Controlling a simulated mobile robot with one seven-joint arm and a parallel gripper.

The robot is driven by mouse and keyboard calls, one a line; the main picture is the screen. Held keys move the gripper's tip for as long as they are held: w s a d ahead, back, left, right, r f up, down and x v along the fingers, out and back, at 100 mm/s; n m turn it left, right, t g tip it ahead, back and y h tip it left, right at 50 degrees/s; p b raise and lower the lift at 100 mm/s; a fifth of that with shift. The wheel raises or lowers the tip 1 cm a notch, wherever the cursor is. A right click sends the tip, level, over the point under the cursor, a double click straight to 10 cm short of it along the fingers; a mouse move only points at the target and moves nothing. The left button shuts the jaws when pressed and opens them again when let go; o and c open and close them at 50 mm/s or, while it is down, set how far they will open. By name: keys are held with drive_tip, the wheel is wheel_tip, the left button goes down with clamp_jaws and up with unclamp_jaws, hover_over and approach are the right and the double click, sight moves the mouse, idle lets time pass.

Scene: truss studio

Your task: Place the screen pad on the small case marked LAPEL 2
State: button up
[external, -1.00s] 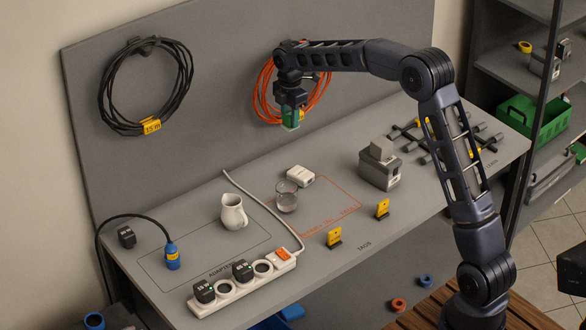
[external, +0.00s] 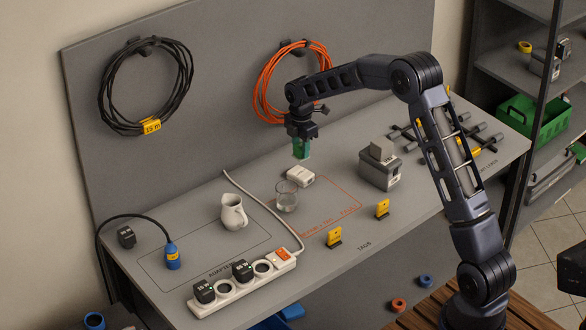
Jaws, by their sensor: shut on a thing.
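My gripper (external: 301,137) is shut on a small green block (external: 301,149), which I take to be the screen pad. It hangs below the jaws, roughly upright, above the bench. A small white case (external: 300,177) lies flat on the bench just below the pad in the picture, with a gap between them. It has a small dark marking on its front, too small to read, so I cannot confirm that it is LAPEL 2.
A clear glass (external: 287,200) stands close in front of the white case. A grey box (external: 380,172) stands to the right, and a white jug (external: 233,212) to the left. Yellow tags (external: 334,236) and a power strip (external: 243,281) are nearer the front edge.

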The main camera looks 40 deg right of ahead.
drive_tip(key=shift+f, duration=2.95)
drive_tip(key=shift+f, duration=0.15)
drive_tip(key=o, duration=1)
